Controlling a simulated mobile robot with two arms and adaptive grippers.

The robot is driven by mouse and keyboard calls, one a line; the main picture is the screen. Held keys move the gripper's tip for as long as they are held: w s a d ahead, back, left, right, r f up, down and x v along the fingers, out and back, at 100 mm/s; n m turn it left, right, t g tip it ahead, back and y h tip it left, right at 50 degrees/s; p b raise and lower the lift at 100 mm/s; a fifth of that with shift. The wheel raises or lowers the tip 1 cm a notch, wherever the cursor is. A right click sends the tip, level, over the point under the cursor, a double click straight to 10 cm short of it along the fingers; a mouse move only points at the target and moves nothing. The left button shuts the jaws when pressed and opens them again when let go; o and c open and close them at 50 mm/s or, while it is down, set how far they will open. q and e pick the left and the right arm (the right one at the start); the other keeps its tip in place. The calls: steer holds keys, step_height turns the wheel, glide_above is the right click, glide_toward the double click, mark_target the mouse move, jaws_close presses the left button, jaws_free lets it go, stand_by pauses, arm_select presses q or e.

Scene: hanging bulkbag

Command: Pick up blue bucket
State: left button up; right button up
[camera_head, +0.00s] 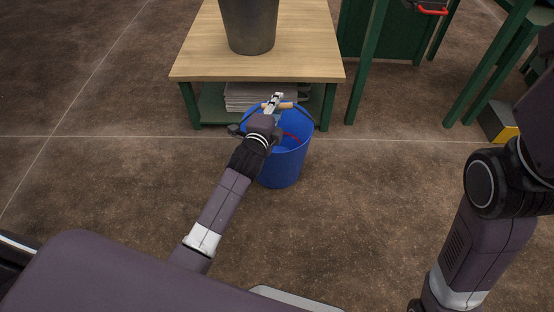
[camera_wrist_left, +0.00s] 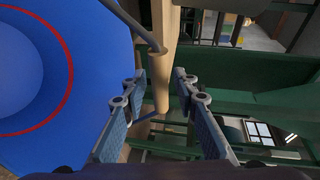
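The blue bucket (camera_head: 284,168) stands upright on the floor in front of the wooden-topped table. Its handle is raised, with a light wooden grip (camera_head: 286,105). In the left wrist view the bucket (camera_wrist_left: 92,70) fills the left side, with a red ring inside it. My left gripper (camera_head: 275,101) reaches over the bucket to the handle. In the left wrist view its fingers stand apart, one on each side of the wooden grip (camera_wrist_left: 162,60), with gaps visible. The left forearm hides part of the bucket's rim. My right arm is at the right, its gripper out of view.
The table (camera_head: 200,65) bears a grey bin (camera_head: 250,22), and a stack of papers (camera_head: 248,96) lies on its lower shelf. Green metal frames (camera_head: 366,65) stand behind and to the right. The floor left and right of the bucket is clear.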

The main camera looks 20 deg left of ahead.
arm_select(q)
jaws_close()
steer(key=shift+r, duration=0.1)
stand_by(0.3)
